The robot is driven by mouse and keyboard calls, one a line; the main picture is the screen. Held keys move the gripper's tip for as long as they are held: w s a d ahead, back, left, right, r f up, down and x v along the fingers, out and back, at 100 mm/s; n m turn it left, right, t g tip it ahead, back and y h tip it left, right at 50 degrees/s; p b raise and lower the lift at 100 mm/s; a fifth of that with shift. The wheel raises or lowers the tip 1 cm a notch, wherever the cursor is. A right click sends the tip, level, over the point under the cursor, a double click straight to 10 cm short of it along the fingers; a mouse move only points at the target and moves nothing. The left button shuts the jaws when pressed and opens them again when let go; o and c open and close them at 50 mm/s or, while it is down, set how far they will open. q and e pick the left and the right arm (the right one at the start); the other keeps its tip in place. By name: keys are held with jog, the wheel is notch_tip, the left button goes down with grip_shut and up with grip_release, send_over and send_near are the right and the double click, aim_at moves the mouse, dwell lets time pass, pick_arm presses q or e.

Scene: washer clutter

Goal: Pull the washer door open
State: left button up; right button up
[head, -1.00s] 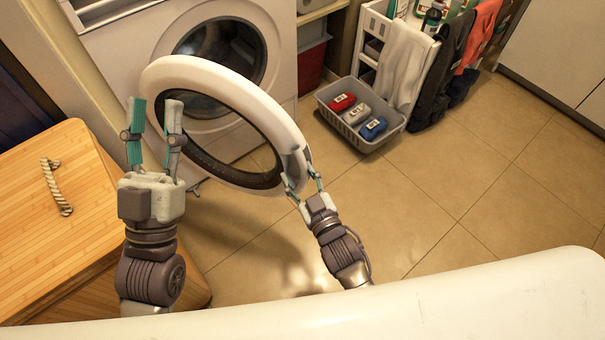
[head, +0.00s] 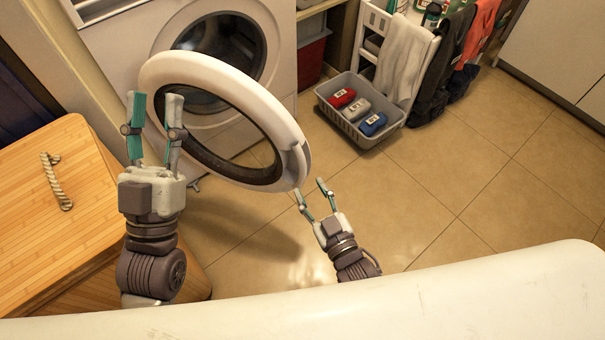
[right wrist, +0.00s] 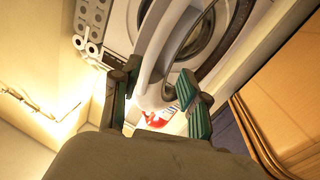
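The washer (head: 282,60) stands at the back, its round drum opening exposed. Its white ring-shaped door (head: 285,120) is swung out wide toward me; its hinge is not clearly seen. My right gripper (head: 312,188) is open and empty, just off the door's near lower edge, with a small gap between them. In the right wrist view the door (right wrist: 160,60) shows beyond the spread fingers (right wrist: 150,92). My left gripper (head: 153,112) is open, fingers pointing up, beside the door's left edge, holding nothing; whether it touches the door I cannot tell.
A grey basket (head: 352,132) with red, white and blue items sits on the floor right of the washer. Behind it is a white rack (head: 425,55) hung with cloths. A wooden cabinet (head: 90,190) is at the left. Tiled floor (head: 430,210) is free at right.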

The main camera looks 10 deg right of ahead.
jog(key=v, duration=0.5)
jog(key=shift+s+d, duration=0.1)
jog(key=shift+s, duration=0.05)
